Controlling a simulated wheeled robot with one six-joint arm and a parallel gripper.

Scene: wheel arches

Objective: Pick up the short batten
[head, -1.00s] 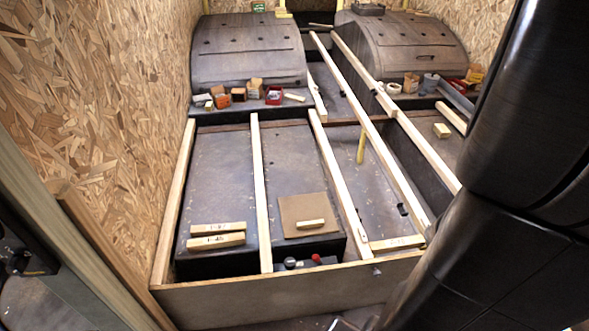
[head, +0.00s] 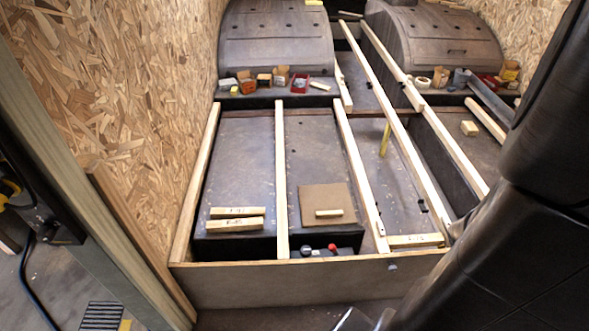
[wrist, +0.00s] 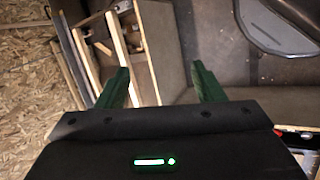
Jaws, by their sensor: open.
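Several short pale wood pieces lie in the head view, and I cannot tell for certain which is the short batten. The smallest flat piece (head: 329,213) lies on a brown square board (head: 318,196). Two marked battens lie close together to its left, the rear one (head: 237,211) and the front one (head: 235,224). Another marked batten (head: 415,240) lies at the front right between the long rails. My gripper (wrist: 160,68) shows in the wrist view with its green fingers apart and nothing between them. It is not seen in the head view.
Long wooden rails (head: 281,180) run front to back over the dark floor, behind a low front board (head: 290,285). Small boxes (head: 281,74) stand before the left wheel arch (head: 277,42). A chipboard wall (head: 120,80) bounds the left. A red knob (head: 332,247) stands near the front board.

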